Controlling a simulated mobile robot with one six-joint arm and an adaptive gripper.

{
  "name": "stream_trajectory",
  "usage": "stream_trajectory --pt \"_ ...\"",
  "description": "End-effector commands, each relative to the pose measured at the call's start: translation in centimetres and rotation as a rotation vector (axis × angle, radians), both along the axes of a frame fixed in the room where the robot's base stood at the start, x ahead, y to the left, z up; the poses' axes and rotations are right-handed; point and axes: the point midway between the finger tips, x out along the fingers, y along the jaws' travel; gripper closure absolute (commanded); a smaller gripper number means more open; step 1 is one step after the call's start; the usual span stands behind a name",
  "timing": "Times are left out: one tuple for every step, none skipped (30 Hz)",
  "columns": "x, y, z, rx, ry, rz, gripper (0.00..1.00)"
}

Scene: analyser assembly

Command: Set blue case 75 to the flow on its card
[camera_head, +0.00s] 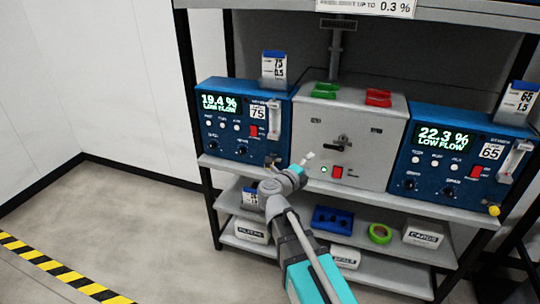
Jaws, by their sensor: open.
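Blue case 75 (238,130) stands on the shelf at left, its green display (220,102) reading 19.4 % LOW FLOW. Its white label (258,112) shows 75. A clear vertical flow tube (274,119) is at its right front edge; the float level is too small to read. The card (274,69) on top shows 75 and what looks like 0.5. My gripper (273,160) is open, close to the lower right corner of case 75.
A grey panel box (349,140) with green and red blocks on top stands right of case 75. Another blue case 65 (460,160) reads 22.3 % LOW FLOW and has a yellow knob (493,210). Lower shelves hold bins and green tape (380,233). The floor at left is clear.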

Motion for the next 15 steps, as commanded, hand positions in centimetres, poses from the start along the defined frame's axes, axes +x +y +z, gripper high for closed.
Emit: stream_trajectory --pt "0.2 0.6 -0.9 0.031 -0.023 0.013 0.24" --pt "0.2 1.0 -1.2 0.055 -0.039 0.021 0.24" --pt "0.3 1.6 -1.7 0.089 -0.063 0.034 0.24" --pt "0.4 2.1 -2.1 0.119 -0.082 0.045 0.24" --pt "0.5 2.6 -2.5 0.149 -0.102 0.055 0.24" --pt "0.5 3.3 -3.0 0.193 -0.131 0.069 0.24" --pt "0.6 3.8 -3.4 0.227 -0.152 0.080 0.24" --pt "0.7 4.4 -3.8 0.263 -0.173 0.092 0.24" --pt "0.7 5.2 -4.4 0.311 -0.201 0.109 0.24" --pt "0.8 5.8 -4.8 0.347 -0.222 0.120 0.24" --pt "0.8 6.3 -5.2 0.386 -0.242 0.131 0.24" --pt "0.9 7.1 -5.7 0.435 -0.269 0.146 0.24" --pt "0.9 7.7 -6.1 0.473 -0.288 0.157 0.24" --pt "0.9 8.2 -6.5 0.510 -0.306 0.169 0.24" --pt "1.0 9.0 -7.0 0.562 -0.331 0.183 0.24"
